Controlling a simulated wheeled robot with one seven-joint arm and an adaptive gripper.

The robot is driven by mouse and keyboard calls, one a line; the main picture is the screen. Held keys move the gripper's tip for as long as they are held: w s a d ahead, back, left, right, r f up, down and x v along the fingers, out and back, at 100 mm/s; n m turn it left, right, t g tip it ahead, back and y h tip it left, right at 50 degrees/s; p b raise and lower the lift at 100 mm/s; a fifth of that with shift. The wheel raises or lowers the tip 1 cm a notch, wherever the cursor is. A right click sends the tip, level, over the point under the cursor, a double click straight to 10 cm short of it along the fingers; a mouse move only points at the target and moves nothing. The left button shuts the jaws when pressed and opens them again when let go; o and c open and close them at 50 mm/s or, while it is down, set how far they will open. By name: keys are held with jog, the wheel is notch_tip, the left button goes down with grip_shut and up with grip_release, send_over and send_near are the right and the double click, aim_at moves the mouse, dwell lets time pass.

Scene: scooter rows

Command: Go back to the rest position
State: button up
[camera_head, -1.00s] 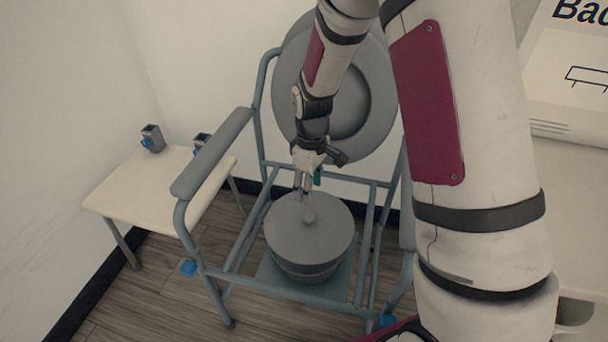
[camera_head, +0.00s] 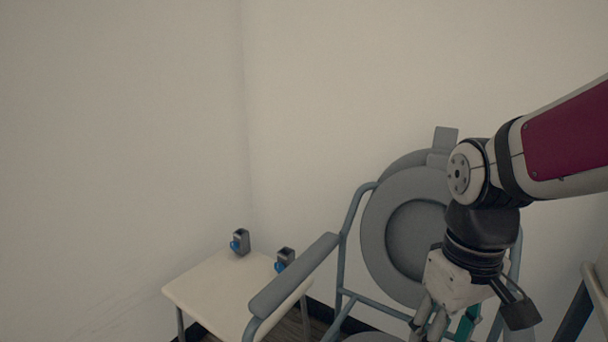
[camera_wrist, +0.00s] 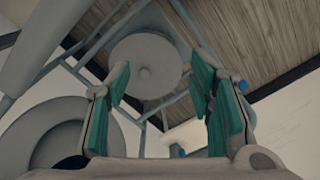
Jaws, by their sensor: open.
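My gripper (camera_head: 445,325) is at the lower right of the head view, pointing down in front of the commode chair's raised grey seat (camera_head: 378,228). In the wrist view my gripper (camera_wrist: 163,100) shows two teal-padded fingers spread apart with nothing between them. Beyond the fingers is the round grey lidded bucket (camera_wrist: 150,68) with a small knob, apart from them, inside the chair's frame. In the head view only a sliver of the bucket's lid shows at the bottom edge.
A chair armrest (camera_head: 294,275) rises left of my gripper. A small cream table (camera_head: 215,292) stands further left with two small grey-and-blue objects (camera_head: 240,242) (camera_head: 285,260) on or beside it. Plain walls close off the back and left. The wooden floor (camera_wrist: 255,40) shows in the wrist view.

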jog(key=s+r+m, duration=0.3)
jog(key=s+m, duration=0.1)
jog(key=s, duration=1.3)
notch_tip(320, 180, up, 33)
jog(key=t+p, duration=0.4)
jog(key=p, duration=2.6)
jog(key=shift+s+d+f+n+p, duration=0.15)
jog(key=shift+d+n+p, duration=0.05)
jog(key=shift+n+p, duration=0.1)
